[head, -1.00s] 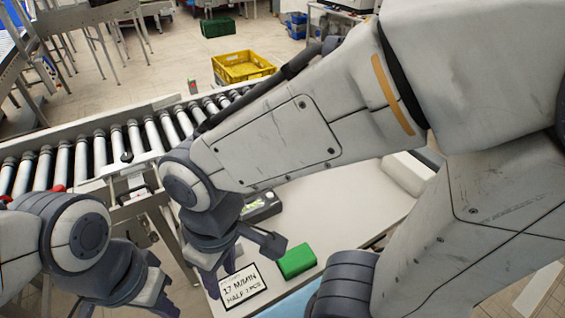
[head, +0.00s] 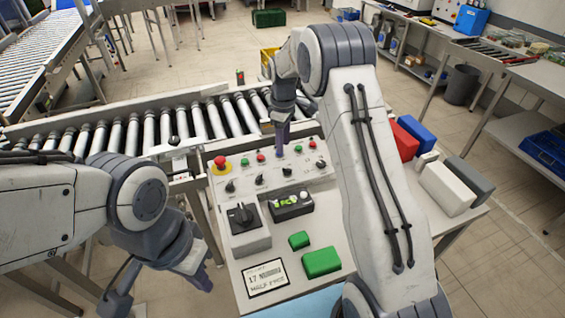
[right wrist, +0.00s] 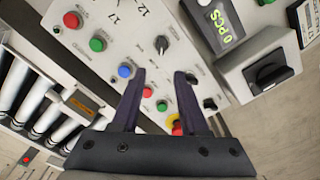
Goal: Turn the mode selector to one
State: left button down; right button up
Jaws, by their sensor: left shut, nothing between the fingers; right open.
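The grey control panel (head: 275,165) carries several black selector knobs in a row: one at the left (head: 231,187), others in the middle (head: 287,172) and at the right (head: 320,165). A larger black rotary switch (head: 242,214) sits on a grey box nearer me. I cannot read which is labelled mode. My right gripper (head: 283,145) points down over the panel's back part. In the right wrist view its open fingers (right wrist: 160,75) are empty, with a knob (right wrist: 162,44) beyond the tips and another (right wrist: 190,78) by one finger. My left gripper (head: 203,279) is shut and empty, left of the panel.
A red emergency button (head: 220,161) stands at the panel's left. A small display (head: 291,204), green blocks (head: 322,262) and a sign card (head: 265,278) lie nearer. A roller conveyor (head: 130,135) runs behind. Red, blue, white and grey blocks (head: 447,188) stand right.

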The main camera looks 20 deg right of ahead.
aim_at(287, 171)
notch_tip(287, 171, down, 9)
jog(key=p, duration=0.3)
jog(key=shift+f, duration=0.15)
grip_shut()
